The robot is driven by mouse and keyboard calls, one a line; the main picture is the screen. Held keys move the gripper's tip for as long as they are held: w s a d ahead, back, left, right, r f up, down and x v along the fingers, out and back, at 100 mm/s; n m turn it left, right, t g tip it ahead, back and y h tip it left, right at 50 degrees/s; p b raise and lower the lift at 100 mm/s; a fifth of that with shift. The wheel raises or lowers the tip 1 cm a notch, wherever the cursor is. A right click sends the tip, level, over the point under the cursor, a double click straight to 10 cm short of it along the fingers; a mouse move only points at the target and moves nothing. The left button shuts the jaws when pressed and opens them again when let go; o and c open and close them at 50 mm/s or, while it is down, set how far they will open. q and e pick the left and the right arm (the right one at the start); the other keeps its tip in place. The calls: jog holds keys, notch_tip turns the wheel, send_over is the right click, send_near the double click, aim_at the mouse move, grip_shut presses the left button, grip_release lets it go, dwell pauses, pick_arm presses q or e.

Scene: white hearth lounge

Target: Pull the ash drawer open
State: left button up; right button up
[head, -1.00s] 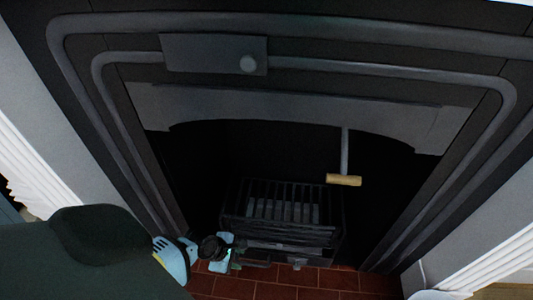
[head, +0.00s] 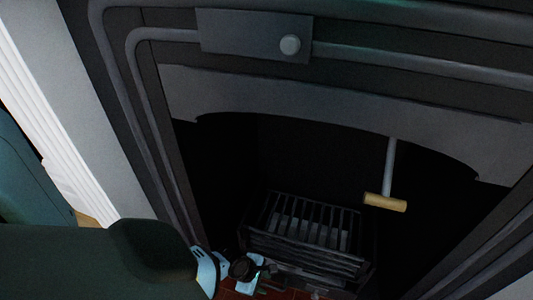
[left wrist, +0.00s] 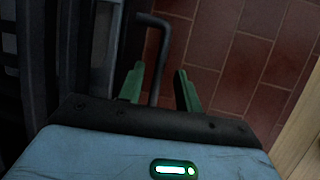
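The fire grate (head: 305,240) stands in the dark fireplace opening. The ash drawer is low beneath it, dim and mostly hidden at the bottom edge of the head view. In the left wrist view a grey drawer front (left wrist: 103,45) shows at the left, with a dark bent bar handle (left wrist: 164,38) standing out from it. My left gripper (left wrist: 160,82) is open, its two green fingers apart on either side of the handle bar, with gaps visible. In the head view the left gripper (head: 262,275) is at the grate's lower front left. My right gripper is not in view.
A rod with a wooden grip (head: 385,202) hangs at the right inside the opening. Red tiles (left wrist: 255,55) form a clear hearth floor in front.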

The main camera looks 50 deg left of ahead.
pick_arm(q)
jog(key=shift+w+d+f, duration=0.15)
jog(key=shift+w+f, duration=0.1)
jog(key=shift+f, duration=0.2)
jog(key=shift+c, duration=0.4)
grip_shut()
